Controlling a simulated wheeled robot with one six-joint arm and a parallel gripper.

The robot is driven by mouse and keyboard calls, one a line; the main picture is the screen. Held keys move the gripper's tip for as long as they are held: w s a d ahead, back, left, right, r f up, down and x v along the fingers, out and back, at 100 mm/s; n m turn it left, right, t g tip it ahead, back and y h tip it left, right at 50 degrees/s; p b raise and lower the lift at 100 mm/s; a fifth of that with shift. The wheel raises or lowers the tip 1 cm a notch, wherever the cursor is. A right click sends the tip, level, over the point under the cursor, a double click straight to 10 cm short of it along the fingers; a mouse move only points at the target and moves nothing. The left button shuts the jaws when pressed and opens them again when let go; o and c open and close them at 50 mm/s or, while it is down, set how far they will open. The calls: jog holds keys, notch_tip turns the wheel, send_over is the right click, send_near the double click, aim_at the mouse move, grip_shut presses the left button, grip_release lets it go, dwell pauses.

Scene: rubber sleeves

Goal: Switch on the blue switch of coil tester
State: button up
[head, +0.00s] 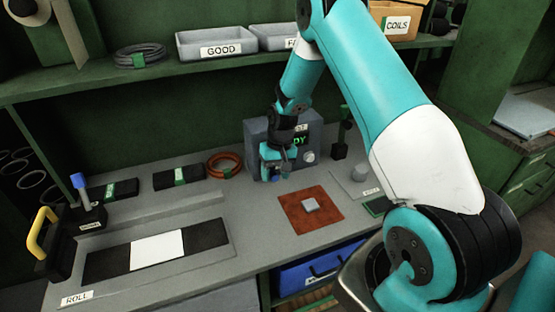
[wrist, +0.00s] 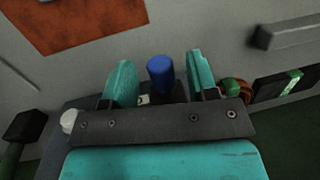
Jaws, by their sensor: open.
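The coil tester (head: 260,131) is a grey box at the back of the bench, with a green lit display that partly shows "DY" and a pale knob (head: 309,157). Its blue switch (wrist: 160,72) stands between the two teal fingers in the wrist view, with a gap on each side. In the head view the blue switch (head: 275,179) shows small at the tester's lower front. My gripper (wrist: 162,80) is open around the switch, and it also shows in front of the tester in the head view (head: 278,170). My arm hides part of the tester.
A brown-red mat (head: 325,222) with a small grey block (head: 310,204) lies in front of the tester. An orange coil (head: 223,165) lies to its left. A second blue-topped lever (head: 80,184) stands far left. A shelf with grey bins (head: 216,43) runs above.

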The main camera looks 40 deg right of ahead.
jog(key=d+r+b, duration=0.2)
jog(key=d+r, duration=0.1)
jog(key=r, duration=1.4)
jog(key=shift+w, duration=0.3)
jog(key=s+a+f+t+h, duration=0.2)
jog(key=s+a+t, duration=0.1)
jog(key=s+t, duration=0.3)
jog(key=shift+g, duration=0.4)
jog(key=p+x, duration=0.1)
jog(key=x, duration=1)
jog(key=p+x, duration=0.1)
jog(key=x, duration=0.4)
jog(key=shift+s+f+p, duration=0.25)
jog(key=shift+f+p, duration=0.05)
jog(key=shift+f, duration=0.25)
jog(key=shift+c, duration=0.2)
